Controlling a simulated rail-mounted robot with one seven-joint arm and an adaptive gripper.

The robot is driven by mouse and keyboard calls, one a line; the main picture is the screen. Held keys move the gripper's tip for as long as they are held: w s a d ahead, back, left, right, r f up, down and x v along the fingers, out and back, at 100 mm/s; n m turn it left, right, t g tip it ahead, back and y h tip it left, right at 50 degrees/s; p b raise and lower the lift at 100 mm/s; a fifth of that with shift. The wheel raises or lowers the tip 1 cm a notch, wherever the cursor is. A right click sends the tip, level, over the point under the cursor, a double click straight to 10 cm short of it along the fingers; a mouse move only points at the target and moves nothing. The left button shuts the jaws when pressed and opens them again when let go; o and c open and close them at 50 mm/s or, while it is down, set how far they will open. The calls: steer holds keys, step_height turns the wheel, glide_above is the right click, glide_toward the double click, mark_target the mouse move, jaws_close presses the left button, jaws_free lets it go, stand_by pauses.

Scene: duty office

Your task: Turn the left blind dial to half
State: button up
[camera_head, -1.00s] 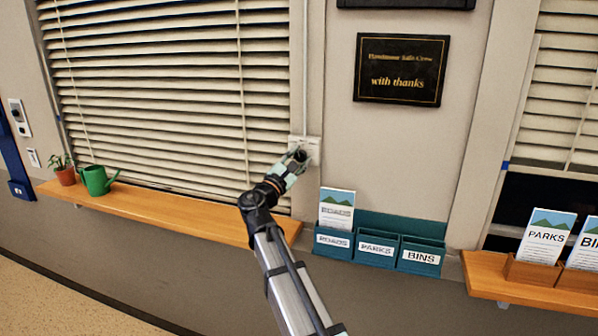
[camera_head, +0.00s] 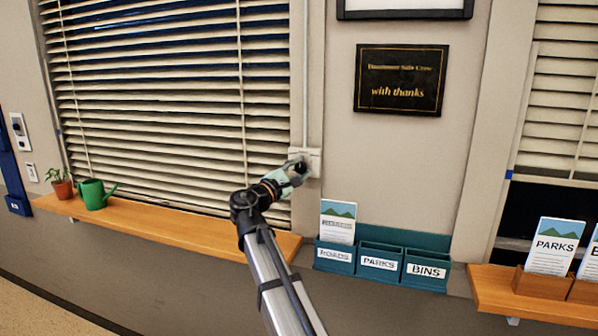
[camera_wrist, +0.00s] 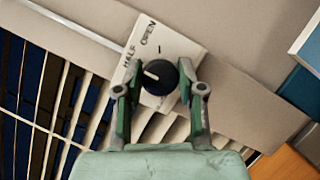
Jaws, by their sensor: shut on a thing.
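The left blind dial (camera_wrist: 162,78) is a round black knob on a white plate (camera_wrist: 170,38) marked HALF and OPEN. In the wrist view its white pointer mark aims left, toward the HALF lettering. My gripper (camera_wrist: 156,86) has one green finger on each side of the knob and is shut on it. In the head view my gripper (camera_head: 292,174) is at the plate (camera_head: 313,158) on the wall right of the left blind (camera_head: 170,90) and mostly hides the knob. Dark gaps show between the blind's slats.
A wooden sill (camera_head: 165,222) runs below the blind, with a potted plant (camera_head: 61,186) and a green watering can (camera_head: 94,194). A teal leaflet rack (camera_head: 380,262) is on the wall below right of the dial. A black plaque (camera_head: 401,80) hangs above.

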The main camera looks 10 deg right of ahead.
steer(key=o, duration=1.1)
steer(key=v, duration=1.2)
steer(key=shift+d, duration=0.1)
